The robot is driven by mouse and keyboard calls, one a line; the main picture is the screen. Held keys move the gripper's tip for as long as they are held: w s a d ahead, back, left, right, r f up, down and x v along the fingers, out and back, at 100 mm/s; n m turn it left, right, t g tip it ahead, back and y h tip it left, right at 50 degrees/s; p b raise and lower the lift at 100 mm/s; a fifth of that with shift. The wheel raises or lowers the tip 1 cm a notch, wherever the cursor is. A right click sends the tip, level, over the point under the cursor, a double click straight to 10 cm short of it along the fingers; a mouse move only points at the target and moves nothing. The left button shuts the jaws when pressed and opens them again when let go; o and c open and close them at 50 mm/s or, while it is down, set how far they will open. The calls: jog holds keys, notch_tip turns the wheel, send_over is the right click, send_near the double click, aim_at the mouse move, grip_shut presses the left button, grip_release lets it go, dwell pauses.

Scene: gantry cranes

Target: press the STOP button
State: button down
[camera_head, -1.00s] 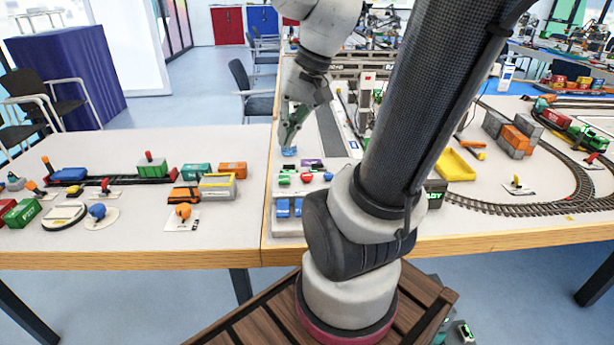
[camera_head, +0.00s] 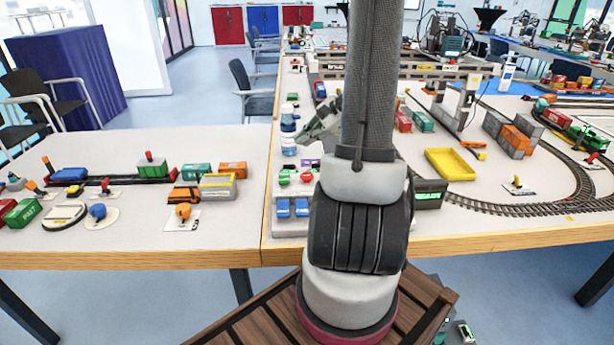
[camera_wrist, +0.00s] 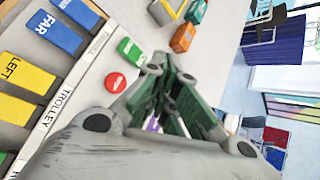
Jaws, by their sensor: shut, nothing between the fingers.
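The control panel (camera_head: 292,228) stands at the table's front edge, left of my arm in the head view. In the wrist view the red button (camera_wrist: 115,83) lies left of my fingers, with small white lettering too blurred to read, near a green button (camera_wrist: 131,50). My gripper (camera_head: 304,137) is shut and empty, above and behind the panel's buttons, apart from the red one. Its green fingers (camera_wrist: 170,105) fill the middle of the wrist view and hide part of the panel.
The wrist view shows a blue FAR key (camera_wrist: 47,33), a yellow LEFT key (camera_wrist: 25,73) and a TROLLEY label (camera_wrist: 52,110). A blue and white upright object (camera_head: 288,125) stands close left of my gripper. A yellow tray (camera_head: 450,164) lies to the right.

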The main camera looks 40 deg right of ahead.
aim_at(306, 177)
jog(key=shift+f, duration=4.35)
jog(key=shift+f, duration=0.4)
jog(key=shift+f, duration=0.35)
jog(key=shift+r, duration=0.8)
